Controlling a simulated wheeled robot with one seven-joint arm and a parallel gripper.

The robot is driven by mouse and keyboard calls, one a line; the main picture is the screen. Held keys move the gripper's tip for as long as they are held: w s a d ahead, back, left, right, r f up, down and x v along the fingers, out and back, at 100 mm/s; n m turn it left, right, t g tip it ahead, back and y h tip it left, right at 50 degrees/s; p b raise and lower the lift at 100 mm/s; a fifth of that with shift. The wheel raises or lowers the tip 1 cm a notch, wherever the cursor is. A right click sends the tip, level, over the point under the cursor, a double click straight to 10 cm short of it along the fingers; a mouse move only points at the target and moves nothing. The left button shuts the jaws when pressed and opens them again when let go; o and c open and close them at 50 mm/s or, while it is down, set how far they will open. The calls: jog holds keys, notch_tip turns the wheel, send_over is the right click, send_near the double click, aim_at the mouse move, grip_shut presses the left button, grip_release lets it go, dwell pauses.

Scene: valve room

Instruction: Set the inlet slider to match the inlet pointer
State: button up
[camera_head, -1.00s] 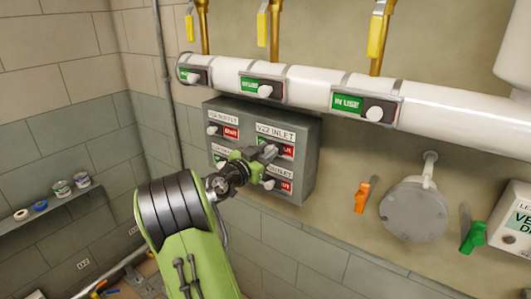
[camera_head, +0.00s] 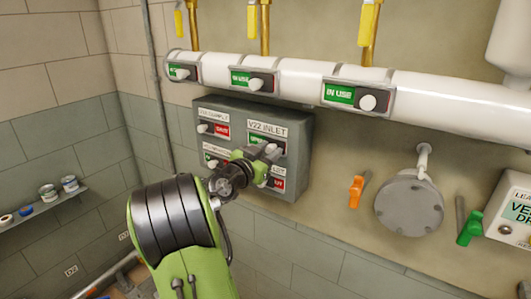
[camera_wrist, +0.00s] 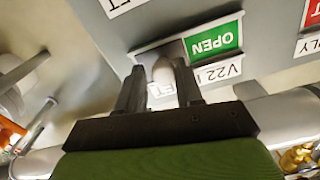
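The V22 INLET slider sits upper right on a grey panel (camera_head: 301,160). Its green window (camera_head: 257,140) shows at the left of the slot; it reads OPEN in the inverted wrist view (camera_wrist: 213,39). Its white knob (camera_wrist: 164,73) is at the other end, between my fingers. My gripper (camera_head: 270,151) reaches in front of the panel and hides the knob in the head view. In the wrist view (camera_wrist: 160,82) the fingers stand closely on both sides of the knob and look shut on it. I cannot tell which part is the inlet pointer.
Other panel sliders are close by; the upper left one (camera_head: 212,129) shows red. Above runs a white pipe (camera_head: 450,100) with IN USE slider tags (camera_head: 357,97) and yellow levers (camera_head: 369,25). To the right are an orange handle (camera_head: 356,190), a round grey cover (camera_head: 409,205) and a green handle (camera_head: 470,228).

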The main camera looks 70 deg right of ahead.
jog(key=shift+o, duration=1.3)
jog(key=shift+s, duration=0.15)
jog(key=shift+w+a, duration=0.15)
jog(key=shift+w, duration=0.05)
jog(key=w+a+b, duration=0.2)
jog(key=a, duration=1.3)
jog(key=shift+a+b, duration=0.15)
jog(key=shift+b, duration=0.2)
jog(key=shift+w, duration=0.15)
